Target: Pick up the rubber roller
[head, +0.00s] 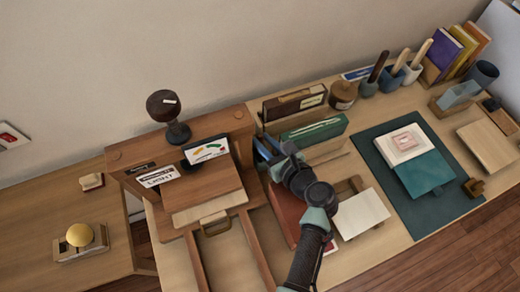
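I cannot pick out the rubber roller with certainty in the head view. A small dark piece (491,103) at the far right, beside a blue-grey cup, is too small to identify. My arm reaches up from the bottom centre over the workbench. My gripper (264,148) is at its far end, near the green folder (314,132) and the wooden press-like stand (205,185). The wrist partly hides the gripper, so its fingers and anything between them cannot be made out.
A dark green mat (387,151) holds a teal book (425,173) and a pale book. Pots with wooden-handled tools (390,80) and upright books (455,52) stand at the back right. A yellow knob (79,235) sits on the left table. Bare tabletop shows at the left.

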